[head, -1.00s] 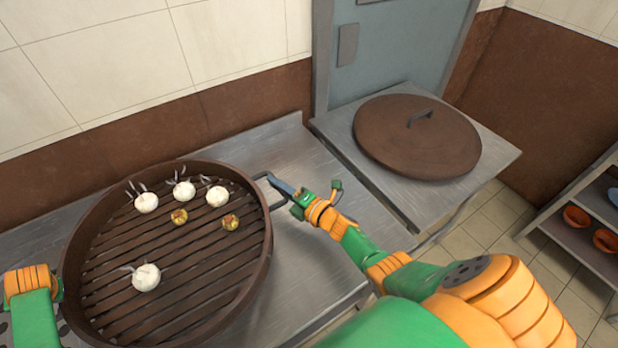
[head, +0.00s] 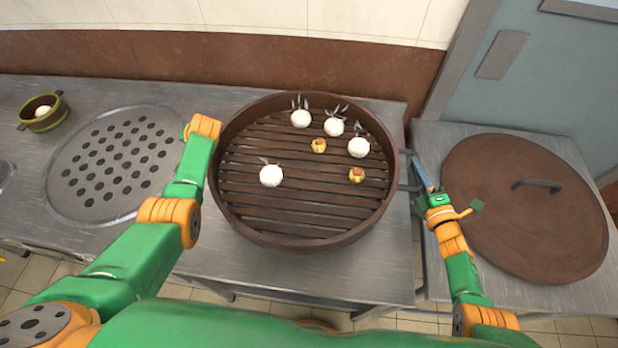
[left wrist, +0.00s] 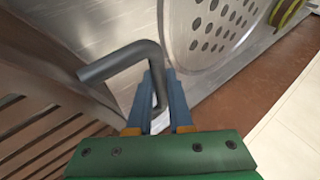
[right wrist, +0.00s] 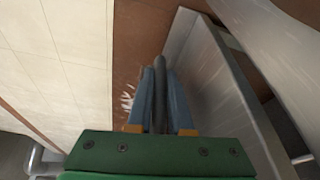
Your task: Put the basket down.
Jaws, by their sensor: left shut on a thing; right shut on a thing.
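The basket (head: 300,245) is a round brown steamer with a slatted floor, in the middle of the head view. It looks about level over the steel counter; I cannot tell whether it touches it. Several white buns (head: 271,176) and two small yellow dumplings (head: 357,175) lie in it. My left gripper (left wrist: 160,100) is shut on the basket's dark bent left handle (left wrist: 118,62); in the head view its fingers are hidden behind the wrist. My right gripper (head: 424,178) is shut on the right handle (head: 404,187), which also shows between its fingers in the right wrist view (right wrist: 160,75).
A round perforated plate (head: 85,178) is set in the counter (head: 240,278) to the left. A small green-rimmed bowl (head: 45,118) with a white bun stands beyond it. A brown lid (head: 500,230) lies on the side table at right. A tiled wall is behind the counter.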

